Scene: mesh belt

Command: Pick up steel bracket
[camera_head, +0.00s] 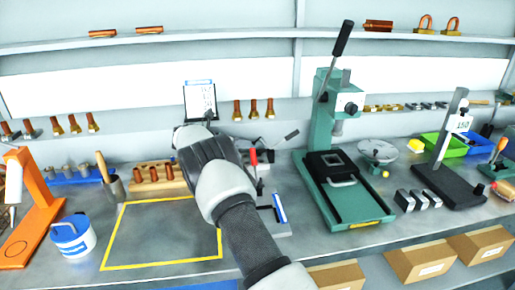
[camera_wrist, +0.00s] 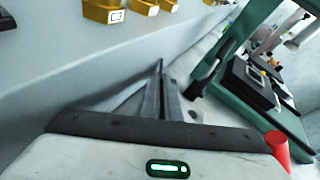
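I cannot say for certain which part is the steel bracket. Several small grey metal pieces (camera_head: 419,200) stand in a row on the bench right of the green press, and small grey parts (camera_head: 428,105) lie on the shelf behind; either could be brackets. My gripper shows in the wrist view (camera_wrist: 160,72) with its two thin grey fingers close together, pointing toward the back of the bench. No part shows clearly between them.
The green press (camera_head: 325,160) with its long lever stands right of my arm. A red handle (camera_head: 253,157) is close beside my wrist. A black stand (camera_head: 447,185) and a green bin (camera_head: 447,145) are farther right. The yellow-outlined area (camera_head: 165,235) is clear.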

